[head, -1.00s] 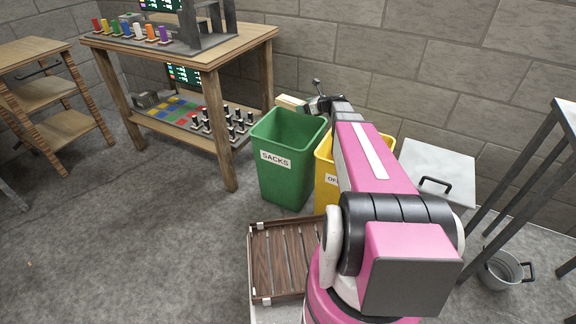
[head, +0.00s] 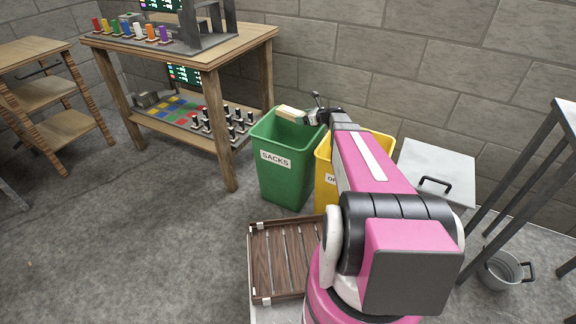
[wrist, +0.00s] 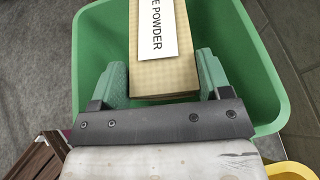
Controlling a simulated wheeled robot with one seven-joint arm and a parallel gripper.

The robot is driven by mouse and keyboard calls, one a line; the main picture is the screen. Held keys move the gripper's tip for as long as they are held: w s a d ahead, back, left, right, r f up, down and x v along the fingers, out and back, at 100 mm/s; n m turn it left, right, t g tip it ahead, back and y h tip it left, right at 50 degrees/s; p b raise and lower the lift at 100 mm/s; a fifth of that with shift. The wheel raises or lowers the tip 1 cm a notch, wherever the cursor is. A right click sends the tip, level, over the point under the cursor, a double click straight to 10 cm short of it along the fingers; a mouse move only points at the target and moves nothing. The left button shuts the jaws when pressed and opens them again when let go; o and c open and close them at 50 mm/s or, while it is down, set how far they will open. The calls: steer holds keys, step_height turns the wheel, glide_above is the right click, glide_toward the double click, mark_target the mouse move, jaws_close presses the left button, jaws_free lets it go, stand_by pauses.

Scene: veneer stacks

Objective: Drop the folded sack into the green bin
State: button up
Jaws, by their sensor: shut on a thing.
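The folded sack (head: 291,114) is a flat tan block with a white label on top; in the wrist view the sack (wrist: 162,75) shows lettering ending in "E POWDER". My gripper (head: 304,119) is shut on its near end, with one green finger pad at each side (wrist: 163,84). The green bin (head: 284,178) bears a white "SACKS" label and stands open on the floor. Its rim and walls surround the sack in the wrist view (wrist: 95,40). The sack is over the bin's opening, around rim height; its exact height is hard to tell. The bin's floor is mostly hidden.
A yellow bin (head: 322,172) stands right beside the green bin, partly behind my arm. A wooden workbench (head: 230,120) stands close on the left. A brick wall (head: 320,60) is behind. A slatted wooden tray (head: 284,262) lies in front, and a lidded grey box (head: 437,165) stands at right.

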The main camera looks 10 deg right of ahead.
steer(key=o, duration=1)
steer(key=v, duration=1)
steer(key=shift+s+d+r, duration=0.2)
steer(key=shift+s+d, duration=0.05)
